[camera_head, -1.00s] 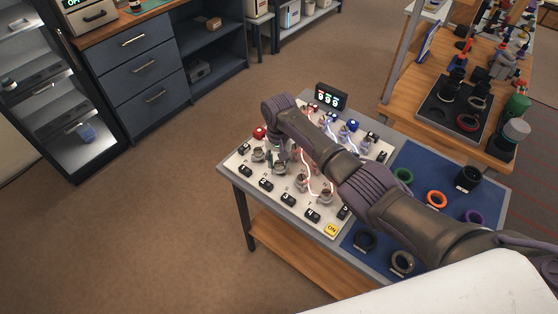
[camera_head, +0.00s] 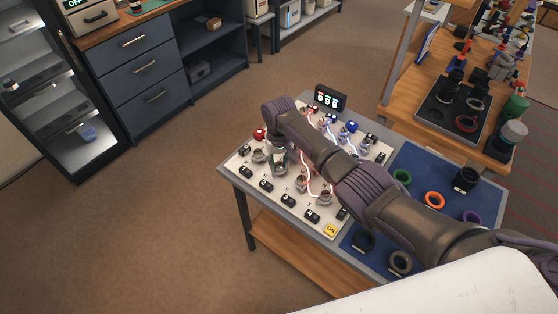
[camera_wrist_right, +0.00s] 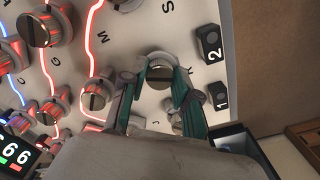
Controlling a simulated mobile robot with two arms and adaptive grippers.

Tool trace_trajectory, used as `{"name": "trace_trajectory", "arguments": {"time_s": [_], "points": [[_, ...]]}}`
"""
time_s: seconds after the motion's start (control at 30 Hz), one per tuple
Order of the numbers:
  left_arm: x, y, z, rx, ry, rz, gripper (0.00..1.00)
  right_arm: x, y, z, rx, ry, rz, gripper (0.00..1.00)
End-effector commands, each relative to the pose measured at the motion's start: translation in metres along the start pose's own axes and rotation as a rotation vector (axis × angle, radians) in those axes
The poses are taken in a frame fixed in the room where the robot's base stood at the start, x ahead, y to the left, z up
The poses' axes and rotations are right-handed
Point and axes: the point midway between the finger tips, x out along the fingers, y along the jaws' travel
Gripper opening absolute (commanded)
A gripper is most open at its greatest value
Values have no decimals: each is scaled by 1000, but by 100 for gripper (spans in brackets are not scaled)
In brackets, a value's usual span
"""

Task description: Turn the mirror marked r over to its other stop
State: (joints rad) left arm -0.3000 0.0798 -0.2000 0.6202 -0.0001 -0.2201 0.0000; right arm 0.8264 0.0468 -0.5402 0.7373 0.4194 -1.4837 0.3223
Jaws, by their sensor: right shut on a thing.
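My right gripper (camera_head: 279,162) reaches down over the white panel (camera_head: 240,163) of the table. In the right wrist view its green-padded fingers (camera_wrist_right: 160,85) are shut around a round mirror knob (camera_wrist_right: 160,72) with a grey metal top. The knob stands upright on the panel, between the fingers. Letters are printed beside the knobs, but I cannot read for sure which letter belongs to the held one, so r is not confirmed. My wrist hides part of the panel. My left gripper is not in view.
Neighbouring knobs (camera_wrist_right: 96,95) stand close by, with glowing red and blue beams between them. Black numbered blocks (camera_wrist_right: 211,44) line the panel's edge. A lit display (camera_head: 331,97) stands at the back. A blue mat (camera_head: 416,160) with coloured rings lies to the right.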

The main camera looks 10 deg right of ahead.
Motion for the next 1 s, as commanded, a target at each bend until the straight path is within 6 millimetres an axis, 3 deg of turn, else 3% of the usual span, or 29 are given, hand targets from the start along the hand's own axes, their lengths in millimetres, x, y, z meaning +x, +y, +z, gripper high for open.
{"name": "trace_trajectory", "arguments": {"time_s": [1.0], "points": [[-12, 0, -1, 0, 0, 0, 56, -2, 0, -2, -943, 5, 1, 0]]}}
